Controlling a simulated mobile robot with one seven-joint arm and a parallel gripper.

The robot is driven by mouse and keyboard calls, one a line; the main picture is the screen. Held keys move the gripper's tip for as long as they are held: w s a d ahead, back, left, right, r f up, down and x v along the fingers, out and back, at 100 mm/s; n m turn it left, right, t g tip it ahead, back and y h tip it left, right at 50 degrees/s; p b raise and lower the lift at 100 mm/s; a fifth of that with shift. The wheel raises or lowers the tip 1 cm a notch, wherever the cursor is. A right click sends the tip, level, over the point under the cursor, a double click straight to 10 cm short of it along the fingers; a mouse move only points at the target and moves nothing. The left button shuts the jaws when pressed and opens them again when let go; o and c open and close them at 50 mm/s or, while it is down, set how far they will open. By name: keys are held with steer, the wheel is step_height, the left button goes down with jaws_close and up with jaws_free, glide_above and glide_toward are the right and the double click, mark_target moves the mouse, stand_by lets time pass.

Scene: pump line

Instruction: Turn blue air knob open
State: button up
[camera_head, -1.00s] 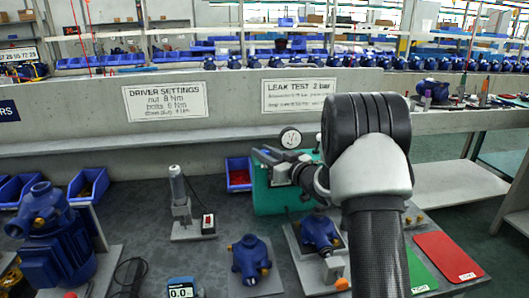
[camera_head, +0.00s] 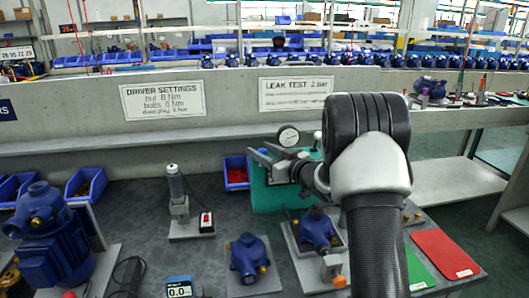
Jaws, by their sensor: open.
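My gripper (camera_head: 258,154) is open, its two fingers pointing left in front of the green leak test box (camera_head: 262,198). A round pressure gauge (camera_head: 289,136) stands on top of that box, just above and right of the fingers. I cannot make out the blue air knob; the gripper and arm cover part of the box's front and right side. A blue pump body (camera_head: 317,229) sits in the fixture below the gripper, with an orange part (camera_head: 338,282) at its front.
A second blue pump body (camera_head: 248,258) stands left of the fixture. A driver stand (camera_head: 180,205), a blue bin of red parts (camera_head: 237,172) and a blue motor pump (camera_head: 48,240) are further left. Green (camera_head: 419,272) and red (camera_head: 445,252) mats lie right.

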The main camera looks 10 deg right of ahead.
steer(key=p+v, duration=0.2)
steer(key=v, duration=1.5)
steer(key=shift+s+p, duration=0.2)
steer(key=shift+p, duration=0.1)
steer(key=s+a+m+t+h, duration=0.25)
steer(key=a+m+h, duration=0.35)
steer(key=a+h, duration=0.3)
steer(key=w, duration=1.7)
steer(key=shift+w+d, duration=0.1)
steer(key=shift+w, duration=0.15)
